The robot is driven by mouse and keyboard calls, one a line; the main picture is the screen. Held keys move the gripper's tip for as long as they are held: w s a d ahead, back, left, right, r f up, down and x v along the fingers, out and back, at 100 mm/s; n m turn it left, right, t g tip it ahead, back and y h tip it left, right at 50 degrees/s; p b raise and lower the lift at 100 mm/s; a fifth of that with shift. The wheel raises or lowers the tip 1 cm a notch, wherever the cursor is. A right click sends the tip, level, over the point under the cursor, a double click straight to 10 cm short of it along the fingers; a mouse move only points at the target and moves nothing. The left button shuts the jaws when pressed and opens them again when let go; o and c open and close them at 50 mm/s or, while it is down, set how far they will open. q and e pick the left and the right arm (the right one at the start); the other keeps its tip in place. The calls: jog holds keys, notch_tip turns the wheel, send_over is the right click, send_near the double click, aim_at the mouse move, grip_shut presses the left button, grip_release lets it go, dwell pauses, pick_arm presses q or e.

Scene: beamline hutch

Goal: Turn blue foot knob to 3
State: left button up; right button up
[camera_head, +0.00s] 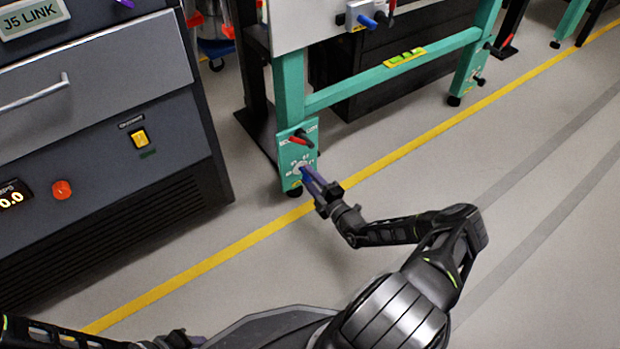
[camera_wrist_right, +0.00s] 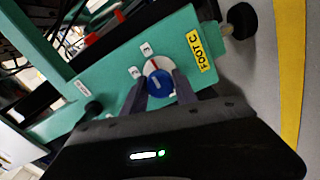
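The blue foot knob (camera_wrist_right: 157,82) sits on a pale round dial with a red mark, on the green foot plate (camera_head: 292,150) of the frame's near leg. The mark points toward the upper small white label (camera_wrist_right: 146,49); its number is too small to read surely. My right gripper (camera_head: 312,182) is at this plate and mostly hides the knob in the head view. In the right wrist view its fingers (camera_wrist_right: 160,88) stand on either side of the knob, close against it; firm contact cannot be told. My left gripper (camera_head: 182,341) is low at the bottom edge, partly cut off.
A red-and-black handle (camera_head: 301,138) sticks out above the knob. A yellow "FOOT C" label (camera_wrist_right: 202,52) and a black side knob (camera_wrist_right: 241,20) are close by. A dark cabinet (camera_head: 100,110) stands on the left. Floor to the right is clear, crossed by a yellow line (camera_head: 400,152).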

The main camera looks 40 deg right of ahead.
jog(key=o, duration=0.4)
jog(key=s+p, duration=0.3)
jog(key=s, duration=0.4)
jog(key=shift+s, duration=0.4)
jog(key=shift+a, duration=0.15)
